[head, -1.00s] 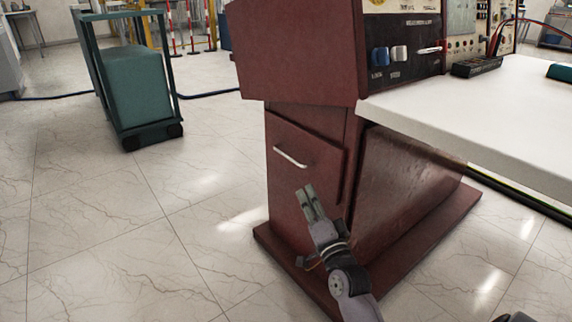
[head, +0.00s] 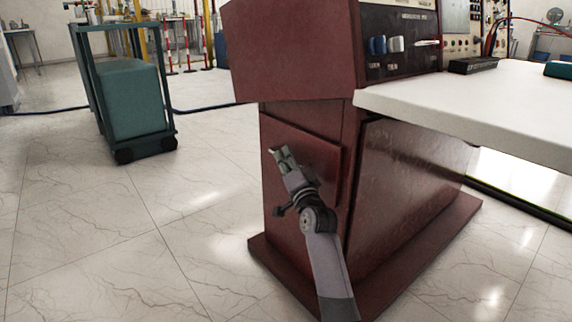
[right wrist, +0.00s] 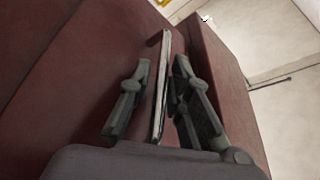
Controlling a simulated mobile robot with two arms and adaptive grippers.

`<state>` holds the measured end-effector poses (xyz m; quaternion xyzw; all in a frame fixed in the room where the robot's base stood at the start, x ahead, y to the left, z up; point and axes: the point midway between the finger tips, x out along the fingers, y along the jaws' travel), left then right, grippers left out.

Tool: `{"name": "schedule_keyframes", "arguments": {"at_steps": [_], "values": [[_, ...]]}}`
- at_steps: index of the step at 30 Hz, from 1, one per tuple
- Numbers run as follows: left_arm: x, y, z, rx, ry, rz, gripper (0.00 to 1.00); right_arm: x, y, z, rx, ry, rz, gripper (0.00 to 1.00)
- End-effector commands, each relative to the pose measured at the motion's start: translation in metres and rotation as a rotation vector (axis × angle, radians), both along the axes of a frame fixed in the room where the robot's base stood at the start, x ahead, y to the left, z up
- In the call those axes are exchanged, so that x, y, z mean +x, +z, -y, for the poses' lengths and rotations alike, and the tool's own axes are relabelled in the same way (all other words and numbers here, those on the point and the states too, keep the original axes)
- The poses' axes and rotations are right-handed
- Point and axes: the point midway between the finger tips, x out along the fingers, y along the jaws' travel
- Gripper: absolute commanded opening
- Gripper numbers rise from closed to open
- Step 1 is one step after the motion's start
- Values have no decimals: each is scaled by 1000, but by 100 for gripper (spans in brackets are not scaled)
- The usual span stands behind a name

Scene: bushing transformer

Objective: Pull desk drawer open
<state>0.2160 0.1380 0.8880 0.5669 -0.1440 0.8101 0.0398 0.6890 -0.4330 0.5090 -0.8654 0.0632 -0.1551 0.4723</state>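The dark red drawer front (head: 322,156) is on the side of the red desk pedestal, below the overhanging upper body, and appears closed. My right gripper (head: 282,155) is at the drawer front, where it hides most of the handle in the head view. In the right wrist view the pale metal handle (right wrist: 162,90) runs between the two fingers of my right gripper (right wrist: 160,98). The fingers are apart, with a gap visible on each side of the handle. My left gripper is not in view.
A white tabletop (head: 470,100) juts out at the right, above and beside my right arm. The desk's red base plate (head: 440,235) spreads over the floor. A green cart (head: 135,100) stands at the back left. The tiled floor (head: 110,230) left of the desk is clear.

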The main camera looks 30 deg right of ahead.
Motion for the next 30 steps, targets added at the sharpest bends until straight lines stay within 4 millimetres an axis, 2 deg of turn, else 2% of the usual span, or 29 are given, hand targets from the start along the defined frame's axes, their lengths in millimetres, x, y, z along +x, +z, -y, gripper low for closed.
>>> {"name": "schedule_keyframes", "arguments": {"at_steps": [7, 16, 30], "values": [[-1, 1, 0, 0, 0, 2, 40, 1, 0, 0, -1, 0, 0, 18], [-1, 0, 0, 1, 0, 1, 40, 0, 0, 0, -1, 0, 0, 0], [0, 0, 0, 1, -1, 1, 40, 0, 0, 0, -1, -1, -1, 0]]}}
